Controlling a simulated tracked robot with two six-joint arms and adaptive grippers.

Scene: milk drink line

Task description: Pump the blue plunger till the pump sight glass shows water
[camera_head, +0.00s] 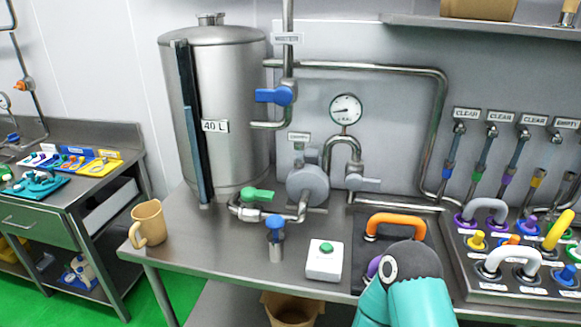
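The blue plunger (275,224) is a blue knob on a short metal cylinder. It stands upright at the front of the steel bench, left of a white box with a green button. A round grey pump (308,186) sits on the pipework behind it. A small fitting (306,160) stands above the pump under a label; I cannot tell whether it is the sight glass or whether water shows in it. One teal and dark grey arm of mine rises at bottom centre-right, apart from the plunger. Neither gripper shows.
A steel 40 L tank (222,110) stands behind, with a green-handled valve (257,194) at its foot. A tan jug (149,223) is at the bench's left end. The white button box (324,260) is close right of the plunger. An orange handle (396,224) and coupling panel (500,291) fill the right.

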